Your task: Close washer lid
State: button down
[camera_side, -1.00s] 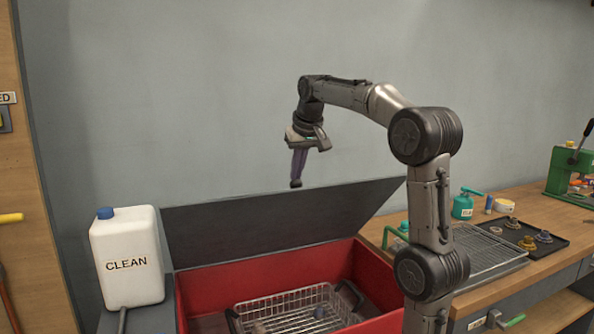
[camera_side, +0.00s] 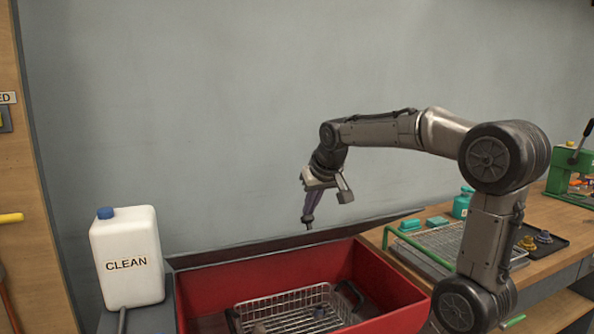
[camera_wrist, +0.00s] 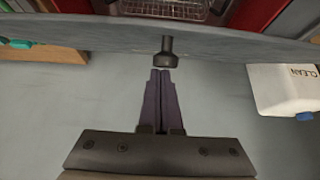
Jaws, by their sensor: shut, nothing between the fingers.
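The washer is a red basin (camera_side: 270,268) with a dark grey lid (camera_side: 215,254) along its back edge. In the side view the lid shows as a narrow strip and the basin is uncovered. In the wrist view the lid is a grey band (camera_wrist: 75,33) across the picture, with a dark knob-like handle (camera_wrist: 167,55) at its edge. My gripper (camera_side: 308,222) points down at the lid's upper edge. In the wrist view its purple fingers (camera_wrist: 160,75) are together and empty, with their tips just by the handle; I cannot tell whether they touch it.
A wire basket (camera_side: 290,308) sits inside the basin. A white CLEAN jug (camera_side: 127,258) stands at the left. At the right, a wooden bench (camera_side: 555,240) carries a wire rack (camera_side: 438,240), a green sprayer (camera_side: 463,203) and small parts. A grey wall stands behind.

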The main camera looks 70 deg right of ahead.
jog(key=shift+s+a+f, duration=1.3)
jog(key=shift+s+f, duration=0.05)
jog(key=shift+f, duration=2.45)
jog(key=shift+s+a+f, duration=1.3)
jog(key=shift+s+f, duration=0.05)
jog(key=shift+f, duration=2.4)
jog(key=shift+s+a+f, duration=1.3)
jog(key=shift+s+f, duration=0.05)
jog(key=shift+f, duration=2.45)
jog(key=shift+r, duration=0.1)
notch_tip(320, 180, up, 6)
jog(key=w, duration=0.1)
jog(key=s+a+r, duration=0.2)
jog(key=s+a, duration=0.4)
jog(key=shift+s+r+t, duration=0.15)
jog(key=shift+r+t, duration=0.1)
jog(key=shift+t, duration=0.05)
jog(key=shift+s+a+h, duration=0.1)
jog(key=shift+h, duration=0.2)
